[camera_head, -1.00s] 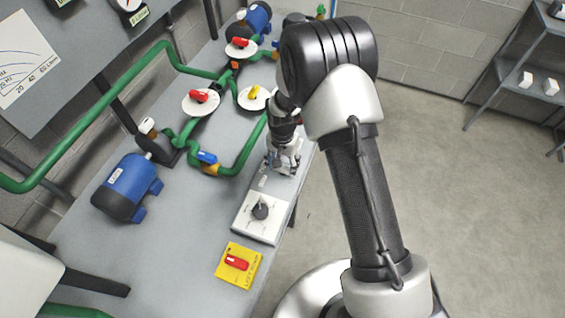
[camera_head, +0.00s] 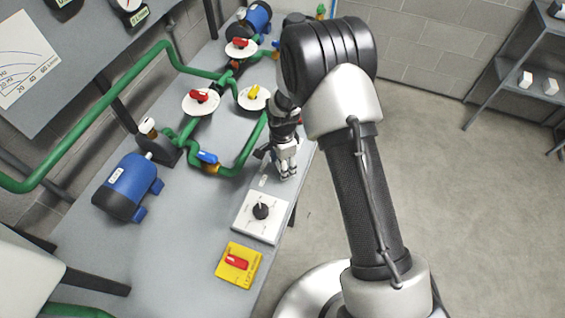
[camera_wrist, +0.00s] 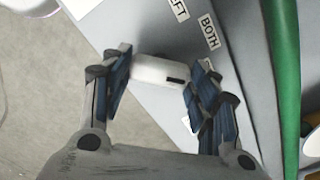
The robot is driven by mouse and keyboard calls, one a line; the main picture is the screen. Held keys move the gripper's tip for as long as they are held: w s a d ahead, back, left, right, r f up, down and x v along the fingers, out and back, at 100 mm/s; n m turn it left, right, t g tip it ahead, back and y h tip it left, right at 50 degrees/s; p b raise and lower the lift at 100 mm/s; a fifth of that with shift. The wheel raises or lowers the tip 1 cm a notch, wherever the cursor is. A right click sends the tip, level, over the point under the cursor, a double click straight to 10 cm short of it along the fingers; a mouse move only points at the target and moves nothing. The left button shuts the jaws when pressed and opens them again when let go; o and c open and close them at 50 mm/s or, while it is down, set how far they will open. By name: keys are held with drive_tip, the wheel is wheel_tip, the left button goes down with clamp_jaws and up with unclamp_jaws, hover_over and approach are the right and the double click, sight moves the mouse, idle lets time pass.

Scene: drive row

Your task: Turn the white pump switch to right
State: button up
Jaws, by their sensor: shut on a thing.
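The white pump switch (camera_wrist: 158,72) lies between the two fingers of my gripper (camera_wrist: 155,85) in the wrist view. The fingers are closed on its two ends. A dark mark shows at its right end, beside the right finger. Around it are a label ending in "FT" (camera_wrist: 178,9) and a "BOTH" label (camera_wrist: 209,32); a third pale label (camera_wrist: 187,125) is mostly hidden by the right finger. In the head view my gripper (camera_head: 287,172) is down at the bench's right edge and hides the switch.
A white plate with a black knob (camera_head: 261,211) and a yellow plate with a red switch (camera_head: 237,262) lie nearer on the bench. A blue motor (camera_head: 128,187) and green pipes (camera_head: 245,160) are to the left. Open floor (camera_head: 470,200) lies right of the bench.

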idle(0.6)
drive_tip(key=o, duration=1.1)
drive_tip(key=shift+c, duration=0.2)
wheel_tip(320, 180, up, 12)
drive_tip(key=shift+r, duration=0.1)
